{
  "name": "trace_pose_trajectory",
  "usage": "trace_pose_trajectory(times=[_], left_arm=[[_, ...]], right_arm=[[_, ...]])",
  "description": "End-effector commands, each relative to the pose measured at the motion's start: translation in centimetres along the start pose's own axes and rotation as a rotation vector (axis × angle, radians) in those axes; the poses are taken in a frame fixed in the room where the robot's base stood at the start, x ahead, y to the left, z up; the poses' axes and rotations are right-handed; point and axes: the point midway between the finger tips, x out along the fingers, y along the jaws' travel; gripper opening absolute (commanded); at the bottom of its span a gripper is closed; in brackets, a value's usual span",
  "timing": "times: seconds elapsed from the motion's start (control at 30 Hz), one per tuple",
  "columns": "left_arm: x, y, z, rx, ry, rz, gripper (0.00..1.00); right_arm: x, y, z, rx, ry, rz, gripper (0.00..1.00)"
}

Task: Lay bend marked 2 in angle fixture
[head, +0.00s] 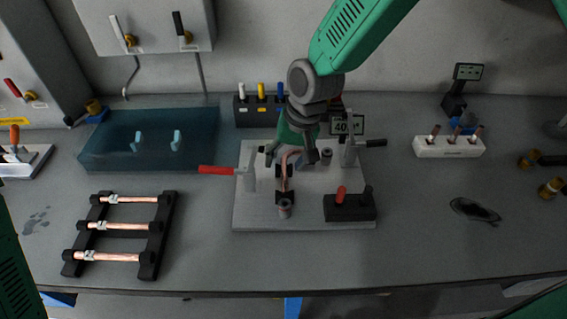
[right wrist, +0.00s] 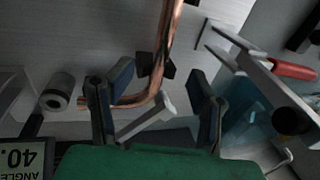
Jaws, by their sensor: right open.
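A bent copper tube (head: 283,183) lies on the grey plate of the angle fixture (head: 245,215), in the middle of the bench. No number can be read on it. My right gripper (head: 297,151) is directly above the fixture, pointing down. In the right wrist view, my right gripper (right wrist: 161,78) is open, with its two dark blue pads apart. The tube (right wrist: 168,40) runs down between them and its curve lies between the pads, with its short end towards the left pad. Whether a pad touches it cannot be told. My left gripper is not in view.
A red-handled clamp (head: 217,170) and a black-handled clamp (head: 370,143) flank the fixture. A switch box (head: 350,208) sits front right. A black rack (head: 157,240) with three straight tubes, a blue tray (head: 110,158) and a white holder (head: 450,149) stand around.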

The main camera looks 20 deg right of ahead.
Motion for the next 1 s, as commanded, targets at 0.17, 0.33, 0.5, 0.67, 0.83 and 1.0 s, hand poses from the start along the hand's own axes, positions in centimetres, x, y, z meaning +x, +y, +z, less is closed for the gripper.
trace_pose_trajectory(times=[0.17,0.33,0.5,0.67,0.83,1.0], left_arm=[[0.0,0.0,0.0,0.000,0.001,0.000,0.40],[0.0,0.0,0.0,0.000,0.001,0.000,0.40],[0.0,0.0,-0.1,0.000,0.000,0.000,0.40],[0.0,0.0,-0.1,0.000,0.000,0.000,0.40],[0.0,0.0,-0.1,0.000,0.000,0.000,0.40],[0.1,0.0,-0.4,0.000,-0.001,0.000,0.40]], right_arm=[[-3.9,0.0,-0.1,0.001,0.004,-0.002,0.50],[-7.4,0.0,-0.1,0.000,0.002,-0.002,0.50],[-9.6,0.1,-0.1,0.001,-0.002,-0.002,0.50],[-10.4,0.1,-0.1,0.001,-0.004,-0.001,0.50],[-10.4,0.1,-0.1,0.001,-0.004,-0.001,0.50],[-10.4,0.1,-0.1,0.000,-0.004,-0.001,0.50]])
